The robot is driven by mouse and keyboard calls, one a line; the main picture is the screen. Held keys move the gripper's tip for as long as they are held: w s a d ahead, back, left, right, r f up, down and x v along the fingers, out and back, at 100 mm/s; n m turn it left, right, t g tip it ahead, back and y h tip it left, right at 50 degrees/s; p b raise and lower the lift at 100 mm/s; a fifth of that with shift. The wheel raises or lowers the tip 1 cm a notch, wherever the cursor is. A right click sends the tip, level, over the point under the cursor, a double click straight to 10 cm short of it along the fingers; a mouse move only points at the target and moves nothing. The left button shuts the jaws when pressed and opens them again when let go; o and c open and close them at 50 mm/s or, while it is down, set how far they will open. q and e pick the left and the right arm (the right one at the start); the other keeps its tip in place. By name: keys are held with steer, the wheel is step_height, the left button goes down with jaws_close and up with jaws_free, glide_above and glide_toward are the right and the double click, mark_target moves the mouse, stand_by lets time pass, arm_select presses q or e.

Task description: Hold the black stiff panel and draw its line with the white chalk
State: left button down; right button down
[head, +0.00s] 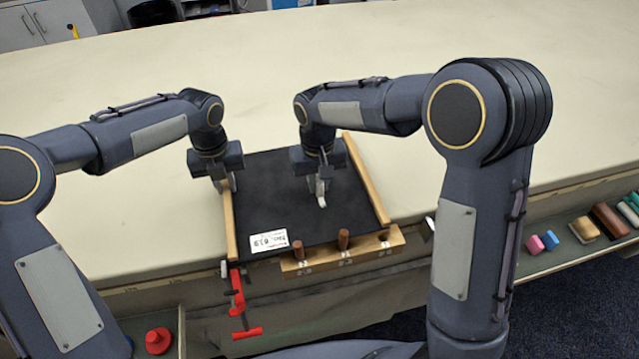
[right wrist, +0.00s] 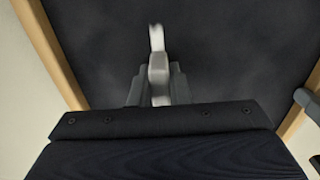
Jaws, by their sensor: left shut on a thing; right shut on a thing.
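The black stiff panel (head: 270,195) lies on the table near its front edge, with wooden strips along its left and right sides and a white label at its front left. My left gripper (head: 229,183) is shut at the panel's left edge. My right gripper (head: 320,184) is over the panel, right of its middle, shut on the white chalk (head: 321,199). In the right wrist view the chalk (right wrist: 158,68) points away over the black surface. A paler white piece shows at its far end; I cannot tell whether it is chalk tip or drawn mark. Tip contact is unclear.
A wooden block (head: 342,256) with upright brown pegs stands at the panel's front edge. A red clamp (head: 238,304) hangs at the front left. A front ledge holds a red piece (head: 158,340), pink (head: 535,244) and blue blocks. The table behind the panel is clear.

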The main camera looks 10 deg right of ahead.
steer(key=shift+w, duration=0.55)
steer(key=shift+w, duration=0.1)
steer(key=shift+w, duration=0.9)
steer(key=shift+w, duration=0.1)
steer(key=shift+w+a, duration=0.1)
steer(key=shift+w, duration=0.8)
steer(key=shift+w, duration=0.1)
steer(key=shift+w+a+f, duration=0.1)
steer(key=shift+w, duration=1.85)
steer(key=shift+w+a, duration=0.1)
steer(key=shift+w, duration=1.85)
step_height(320, 180, up, 7)
